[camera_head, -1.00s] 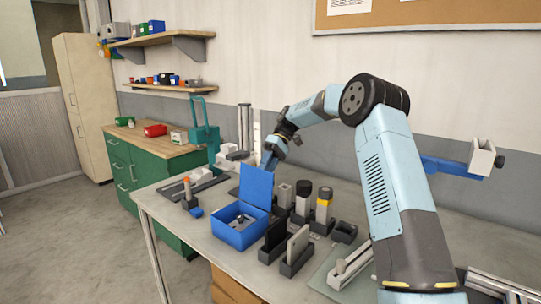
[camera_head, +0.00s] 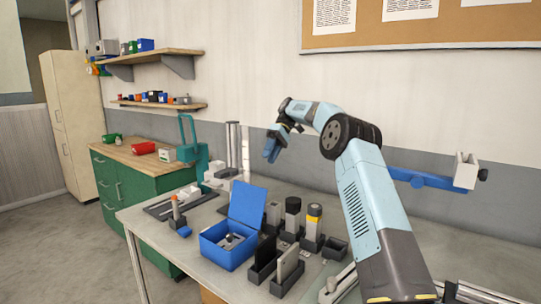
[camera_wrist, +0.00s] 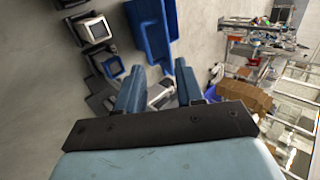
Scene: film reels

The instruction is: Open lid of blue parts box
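The blue parts box (camera_head: 226,254) stands on the grey workbench. Its lid (camera_head: 247,205) is open and stands upright, tilted slightly back, at the box's rear edge. Small metallic parts (camera_head: 232,241) show inside. My gripper (camera_head: 271,154) is raised above and behind the lid, apart from it. In the wrist view my gripper (camera_wrist: 158,84) has its two blue fingers spread, with nothing held between them. The blue box (camera_wrist: 151,28) is partly visible at the top of that view; the rest is cut off by the frame edge.
Dark holders with cylinders (camera_head: 313,224) stand right of the box, and upright plates in slots (camera_head: 288,265) stand in front of them. A teal press (camera_head: 190,150) and a small orange-tipped tool (camera_head: 176,210) are to the left. The air around my gripper is clear.

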